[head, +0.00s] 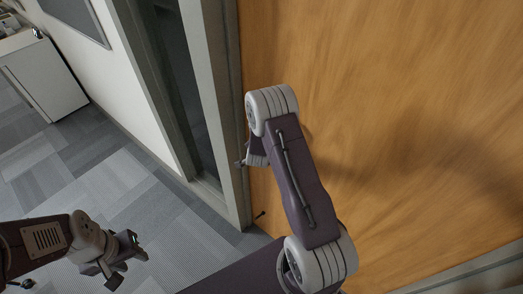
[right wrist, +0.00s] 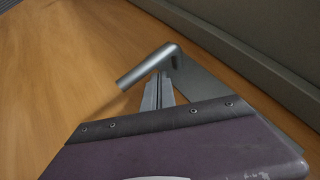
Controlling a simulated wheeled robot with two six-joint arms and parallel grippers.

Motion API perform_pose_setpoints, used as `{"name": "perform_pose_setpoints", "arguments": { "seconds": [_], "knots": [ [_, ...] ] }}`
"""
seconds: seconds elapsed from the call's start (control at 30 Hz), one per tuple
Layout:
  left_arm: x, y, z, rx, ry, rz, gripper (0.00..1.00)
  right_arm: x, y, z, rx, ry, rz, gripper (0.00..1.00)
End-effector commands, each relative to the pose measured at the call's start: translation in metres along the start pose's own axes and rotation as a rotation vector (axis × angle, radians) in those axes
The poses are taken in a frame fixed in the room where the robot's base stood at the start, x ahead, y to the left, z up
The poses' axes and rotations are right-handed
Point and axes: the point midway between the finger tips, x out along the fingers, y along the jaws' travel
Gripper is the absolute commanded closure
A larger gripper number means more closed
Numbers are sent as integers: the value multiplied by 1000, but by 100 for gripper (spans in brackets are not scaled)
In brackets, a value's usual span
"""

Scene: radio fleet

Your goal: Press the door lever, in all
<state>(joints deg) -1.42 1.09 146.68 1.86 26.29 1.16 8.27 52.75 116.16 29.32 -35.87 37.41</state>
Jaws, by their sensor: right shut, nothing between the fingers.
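The silver door lever (right wrist: 147,66) shows in the right wrist view, its bar running from a bend at the upper right down to the left. A grey plate (right wrist: 200,88) lies beside it on the wooden door (head: 400,120). My right gripper (right wrist: 160,88) is shut and empty, its fingertips close below the lever bar; I cannot tell if they touch it. In the head view my right arm hides the lever and most of that gripper. My left gripper (head: 122,262) is low at the left, away from the door; its finger gap is not clear.
A grey door frame (head: 219,100) edges the door at the left, with a dark narrow glass panel beside it. A white cabinet (head: 45,72) stands at the far left. The grey tiled carpet (head: 90,180) is clear.

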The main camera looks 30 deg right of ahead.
Motion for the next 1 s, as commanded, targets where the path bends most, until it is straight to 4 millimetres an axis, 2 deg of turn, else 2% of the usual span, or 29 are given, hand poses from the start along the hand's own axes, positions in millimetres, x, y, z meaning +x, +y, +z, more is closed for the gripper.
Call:
{"name": "perform_pose_setpoints", "arguments": {
  "seconds": [0.67, 1.0],
  "knots": [
    [2, 0, 0, 0, 0, 0, 60, 1, 1, 1, 0, 0, 0, 100],
    [-12, 0, -1, 0, 0, 0, 60, -11, -8, -8, 0, 0, 0, 100]
  ]
}}
